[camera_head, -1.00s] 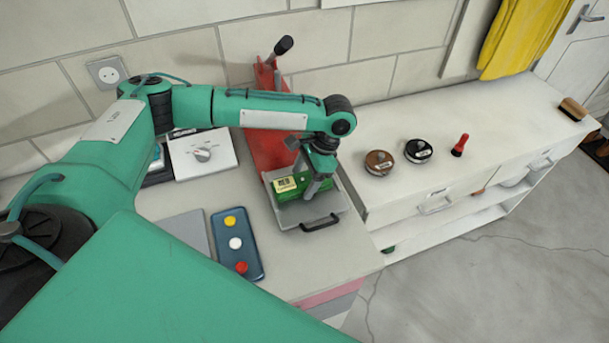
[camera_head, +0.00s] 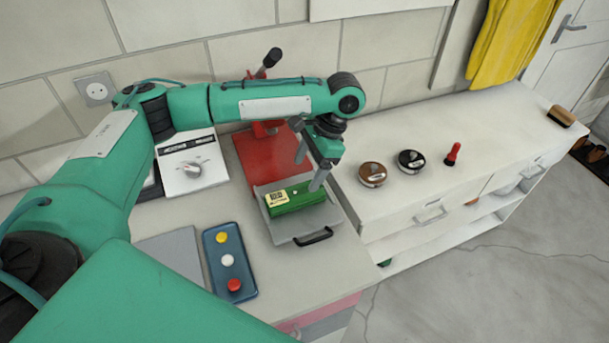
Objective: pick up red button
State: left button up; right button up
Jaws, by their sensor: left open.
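The red button (camera_head: 234,285) is the lowest of three round buttons on a dark blue tray (camera_head: 246,271), below a white button (camera_head: 228,261) and a yellow button (camera_head: 222,238). The tray lies on the light worktop. My left gripper (camera_head: 308,177) is open, fingers pointing down, above the grey tray that holds a green box. It is up and to the right of the red button, well apart from it, and holds nothing. My right gripper is not in view.
The green box (camera_head: 290,199) lies in a grey handled tray (camera_head: 322,218) by a red press-like device (camera_head: 262,160). A grey plate (camera_head: 172,258) lies left of the button tray. Two round tins sit on the right cabinet.

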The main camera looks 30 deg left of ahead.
aim_at(234, 284)
jog(key=k+l, duration=0.3)
jog(key=k, duration=0.15)
jog(key=k+l, duration=0.3)
jog(key=k, duration=0.15)
jog(key=k+l, duration=0.3)
jog(key=k, duration=0.2)
